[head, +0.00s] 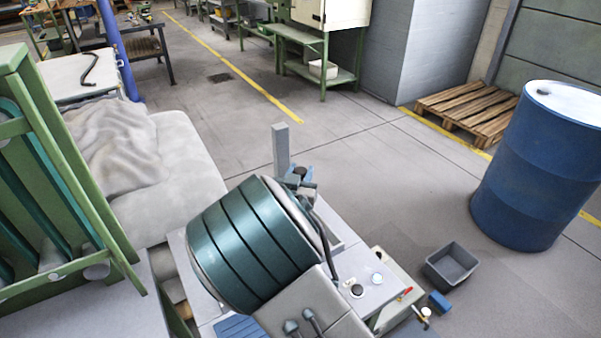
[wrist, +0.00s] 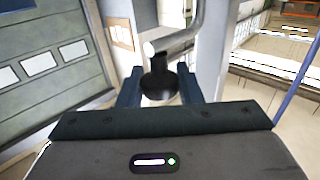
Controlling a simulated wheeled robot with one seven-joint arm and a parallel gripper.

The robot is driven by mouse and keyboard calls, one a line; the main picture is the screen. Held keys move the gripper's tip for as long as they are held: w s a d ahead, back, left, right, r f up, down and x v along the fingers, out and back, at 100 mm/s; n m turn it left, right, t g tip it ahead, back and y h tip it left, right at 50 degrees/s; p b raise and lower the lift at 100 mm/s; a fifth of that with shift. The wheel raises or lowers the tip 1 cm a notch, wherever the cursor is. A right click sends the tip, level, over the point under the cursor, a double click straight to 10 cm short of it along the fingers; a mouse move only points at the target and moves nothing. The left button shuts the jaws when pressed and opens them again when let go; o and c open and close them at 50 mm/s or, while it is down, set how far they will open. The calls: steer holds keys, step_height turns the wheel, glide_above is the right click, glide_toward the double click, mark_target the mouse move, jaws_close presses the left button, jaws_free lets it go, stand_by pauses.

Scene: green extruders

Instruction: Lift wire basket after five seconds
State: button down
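I cannot make out a wire basket in either view. My gripper (wrist: 160,82) shows in the wrist view with its two blue fingers apart. A black, knob-like thing (wrist: 158,78) and the end of a bent grey metal tube (wrist: 184,40) appear between and above the fingers. I cannot tell how far off they are or whether they touch the fingers. In the head view a small blue and black assembly (head: 300,175) shows just beyond a large teal banded drum, beside an upright grey post (head: 281,150). The drum hides part of that area.
A blue barrel (head: 535,170) stands at the right, near a wooden pallet (head: 468,112). A grey open bin (head: 452,264) and a small blue block (head: 439,303) are on the floor. A green-framed machine (head: 95,205) fills the left. The middle floor is clear.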

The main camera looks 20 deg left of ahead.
step_height(320, 180, up, 11)
steer(key=p, duration=0.5)
steer(key=shift+w+f, duration=0.1)
steer(key=c, duration=1.1)
jaws_free()
steer(key=shift+o, duration=0.2)
steer(key=shift+s+f, duration=0.1)
steer(key=shift+s, duration=0.35)
steer(key=s+d+b, duration=0.1)
steer(key=s, duration=1.2)
steer(key=shift+b, duration=0.3)
